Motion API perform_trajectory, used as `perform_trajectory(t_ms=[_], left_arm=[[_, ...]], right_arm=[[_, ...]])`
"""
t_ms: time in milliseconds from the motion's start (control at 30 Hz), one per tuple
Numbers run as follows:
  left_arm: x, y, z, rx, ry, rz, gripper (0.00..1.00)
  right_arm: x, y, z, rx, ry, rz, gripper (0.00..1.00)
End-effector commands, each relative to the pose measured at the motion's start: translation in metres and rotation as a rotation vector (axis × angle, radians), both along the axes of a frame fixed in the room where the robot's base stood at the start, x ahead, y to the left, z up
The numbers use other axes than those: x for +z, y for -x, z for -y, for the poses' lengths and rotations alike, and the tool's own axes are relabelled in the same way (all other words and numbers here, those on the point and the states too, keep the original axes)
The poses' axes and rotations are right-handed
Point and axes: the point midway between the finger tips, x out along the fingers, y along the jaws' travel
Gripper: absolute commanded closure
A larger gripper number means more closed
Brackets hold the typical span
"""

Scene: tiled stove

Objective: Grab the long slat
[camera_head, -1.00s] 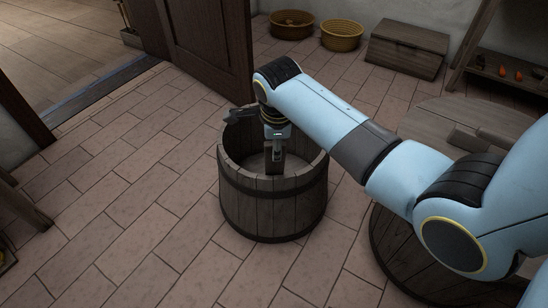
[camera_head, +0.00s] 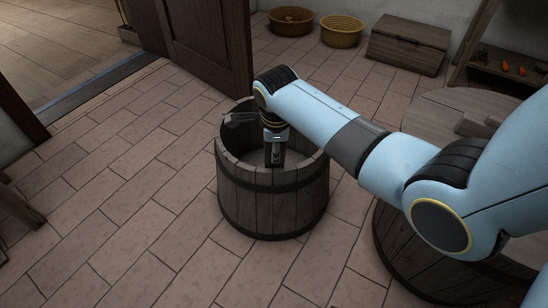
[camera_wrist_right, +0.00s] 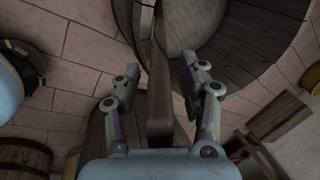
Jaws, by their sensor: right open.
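A long dark wooden slat (camera_wrist_right: 158,85) runs up the middle of the right wrist view, between the two fingers of my right gripper (camera_wrist_right: 159,70). The gripper is open, with a finger on either side and visible gaps to the slat. In the head view my right gripper (camera_head: 274,150) points down into a round wooden tub (camera_head: 272,208), and what shows of the slat there is too small to tell apart from the fingers. My left gripper is not in view.
A small grey piece (camera_head: 240,119) shows at the tub's far left rim; I cannot tell what it is. Right of the tub stands a barrel-like round table (camera_head: 440,115). Two baskets (camera_head: 342,32) and a wooden chest (camera_head: 408,43) are at the back.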

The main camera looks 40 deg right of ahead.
Motion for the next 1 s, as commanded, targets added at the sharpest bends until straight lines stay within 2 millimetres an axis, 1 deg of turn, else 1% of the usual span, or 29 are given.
perform_trajectory(t_ms=[33, 333, 867, 1000], left_arm=[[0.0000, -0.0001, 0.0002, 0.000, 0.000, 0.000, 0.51], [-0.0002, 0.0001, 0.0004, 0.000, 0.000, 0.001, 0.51], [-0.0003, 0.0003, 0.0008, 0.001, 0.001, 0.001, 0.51], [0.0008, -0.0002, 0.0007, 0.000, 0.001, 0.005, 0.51]], right_arm=[[0.0002, -0.0001, 0.0002, 0.000, 0.000, 0.000, 0.60], [0.0002, 0.0001, 0.0001, 0.000, 0.000, 0.000, 1.00], [0.0007, -0.0002, 0.0000, 0.000, 0.001, 0.001, 1.00], [0.0040, -0.0006, 0.0000, 0.000, 0.000, 0.002, 1.00]])
